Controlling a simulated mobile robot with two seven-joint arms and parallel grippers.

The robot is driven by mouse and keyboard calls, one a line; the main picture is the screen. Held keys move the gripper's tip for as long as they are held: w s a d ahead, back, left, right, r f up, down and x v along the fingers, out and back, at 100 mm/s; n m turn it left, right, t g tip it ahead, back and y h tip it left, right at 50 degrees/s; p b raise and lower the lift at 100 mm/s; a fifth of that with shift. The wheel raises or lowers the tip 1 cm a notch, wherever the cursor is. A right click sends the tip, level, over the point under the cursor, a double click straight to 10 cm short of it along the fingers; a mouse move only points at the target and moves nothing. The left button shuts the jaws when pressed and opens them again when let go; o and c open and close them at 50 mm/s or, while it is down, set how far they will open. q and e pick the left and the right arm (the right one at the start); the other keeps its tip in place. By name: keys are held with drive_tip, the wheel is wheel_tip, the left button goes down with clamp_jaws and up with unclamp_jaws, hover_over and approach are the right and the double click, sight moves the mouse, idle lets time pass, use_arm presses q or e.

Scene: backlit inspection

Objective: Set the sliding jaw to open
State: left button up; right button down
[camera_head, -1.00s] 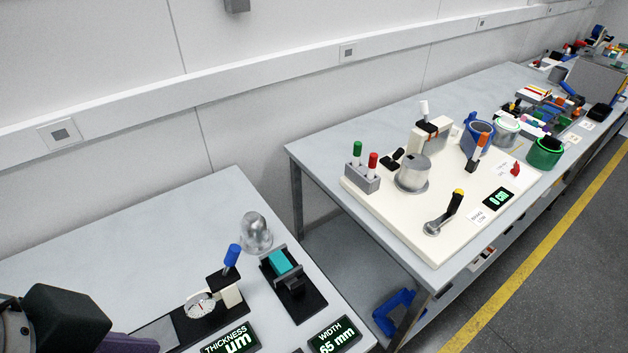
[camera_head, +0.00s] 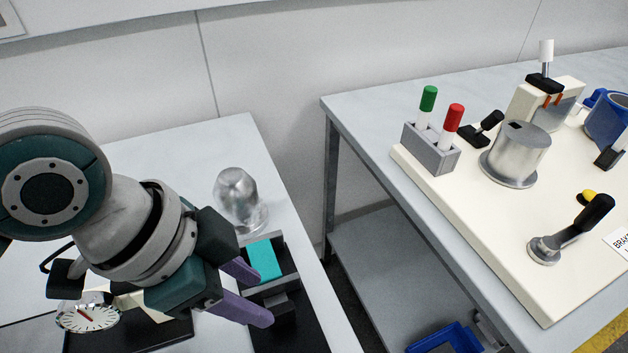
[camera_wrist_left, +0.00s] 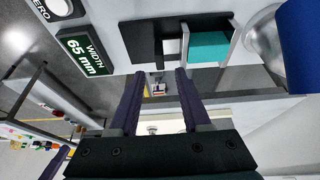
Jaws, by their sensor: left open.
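The width gauge has a black base (camera_head: 318,335) with a teal block (camera_head: 264,259) at its far end. A dark block that looks like the sliding jaw (camera_head: 283,303) stands on the near side of the teal block. My left gripper (camera_head: 262,293) is open, with its two purple fingers reaching to the gauge from the left and partly covering it. In the left wrist view the open fingers (camera_wrist_left: 160,77) point toward the black base, with the teal block (camera_wrist_left: 209,46) to their right. I cannot tell whether they touch the jaw. My right gripper is not in view.
A clear dome (camera_head: 238,192) stands just behind the gauge. A dial gauge (camera_head: 88,314) is under my left arm. The width display (camera_wrist_left: 86,52) reads 65 mm. A gap separates this table from the right table with its cream board (camera_head: 480,235).

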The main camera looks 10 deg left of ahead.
sight(279, 310)
use_arm(q)
drive_tip(key=b+x, duration=0.1)
drive_tip(key=x, duration=0.6)
drive_tip(key=shift+w+d+f+b, duration=0.1)
drive_tip(key=shift+d+f+b, duration=0.05)
drive_tip(key=shift+b, duration=0.2)
clamp_jaws()
idle(1.0)
